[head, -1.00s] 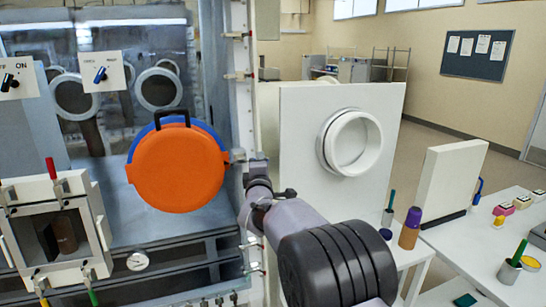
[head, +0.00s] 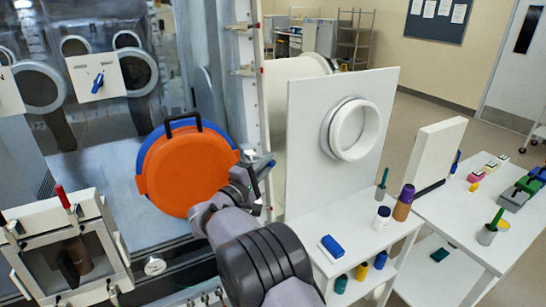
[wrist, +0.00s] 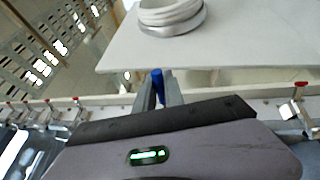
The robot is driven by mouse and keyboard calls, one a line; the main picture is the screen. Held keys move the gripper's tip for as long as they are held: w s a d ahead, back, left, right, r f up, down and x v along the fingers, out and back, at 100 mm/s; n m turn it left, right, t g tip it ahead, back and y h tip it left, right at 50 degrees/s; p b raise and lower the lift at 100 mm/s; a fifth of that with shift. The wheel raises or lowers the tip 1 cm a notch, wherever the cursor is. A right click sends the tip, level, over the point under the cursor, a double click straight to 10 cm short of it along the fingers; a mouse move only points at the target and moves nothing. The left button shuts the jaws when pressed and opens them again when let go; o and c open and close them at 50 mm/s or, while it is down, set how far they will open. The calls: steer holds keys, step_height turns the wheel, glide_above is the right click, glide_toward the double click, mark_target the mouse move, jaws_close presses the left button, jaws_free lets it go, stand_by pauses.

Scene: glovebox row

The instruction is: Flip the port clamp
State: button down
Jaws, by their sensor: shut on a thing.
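My gripper (wrist: 157,97) is shut on a blue handle (wrist: 157,84), seen between the fingers in the wrist view.
A white panel with a round white port (head: 355,129) stands right of my arm. Small red-tipped clamps (wrist: 299,92) line the frame edge. A small hatch (head: 75,258) is at lower left. Benches (head: 340,238) with bottles and tools are at right.

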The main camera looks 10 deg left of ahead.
steer(key=shift+s+a+r+m+h, duration=0.15)
steer(key=shift+m+h, duration=0.25)
steer(key=shift+h, duration=0.3)
steer(key=c, duration=1.4)
jaws_free()
steer(key=shift+c, duration=0.2)
steer(key=p+v, duration=0.2)
steer(key=v, duration=1.5)
steer(key=shift+s+r, duration=0.15)
steer(key=shift+s, duration=0.05)
steer(key=shift+a, duration=0.1)
